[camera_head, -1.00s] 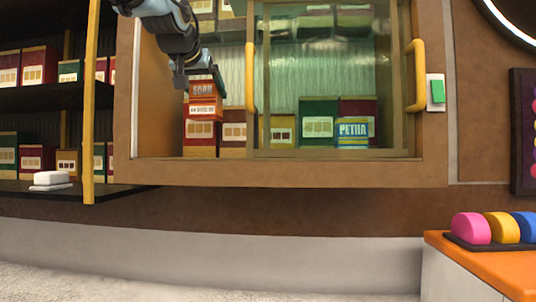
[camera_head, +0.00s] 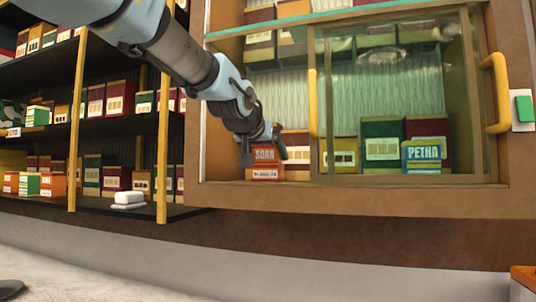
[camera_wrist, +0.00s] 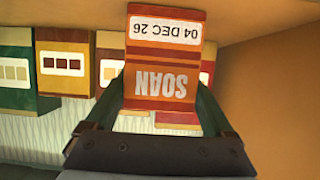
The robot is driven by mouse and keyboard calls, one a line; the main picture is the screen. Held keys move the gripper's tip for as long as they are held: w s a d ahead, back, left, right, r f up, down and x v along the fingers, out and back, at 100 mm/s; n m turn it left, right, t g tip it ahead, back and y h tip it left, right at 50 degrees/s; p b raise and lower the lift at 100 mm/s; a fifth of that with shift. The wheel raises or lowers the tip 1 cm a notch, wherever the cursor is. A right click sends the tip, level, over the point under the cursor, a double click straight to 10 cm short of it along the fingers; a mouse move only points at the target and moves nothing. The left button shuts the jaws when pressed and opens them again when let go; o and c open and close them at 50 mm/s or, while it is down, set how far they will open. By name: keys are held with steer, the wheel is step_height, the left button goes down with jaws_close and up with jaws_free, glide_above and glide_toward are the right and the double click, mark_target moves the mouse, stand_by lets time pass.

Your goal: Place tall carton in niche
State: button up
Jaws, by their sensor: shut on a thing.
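The tall carton (camera_head: 265,165) is orange with a white SOAN label and a date strip. It stands about upright at the left front of the niche (camera_head: 225,190), the brown-framed opening beside the sliding glass. My gripper (camera_head: 258,145) is shut on its upper part from above. In the wrist view, which is upside down, the carton (camera_wrist: 165,65) sits between the two fingers of my gripper (camera_wrist: 160,98). The carton's base is close to the niche floor; I cannot tell whether it touches.
The niche's side wall (camera_wrist: 275,100) is near, with some bare floor between. A yellow handle (camera_head: 313,103) and glass pane (camera_head: 390,85) bound the opening's right. A blue PETHA box (camera_head: 422,155) stands behind glass.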

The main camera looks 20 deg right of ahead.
steer(key=shift+f, duration=0.15)
steer(key=o, duration=1.4)
steer(key=shift+c, duration=0.2)
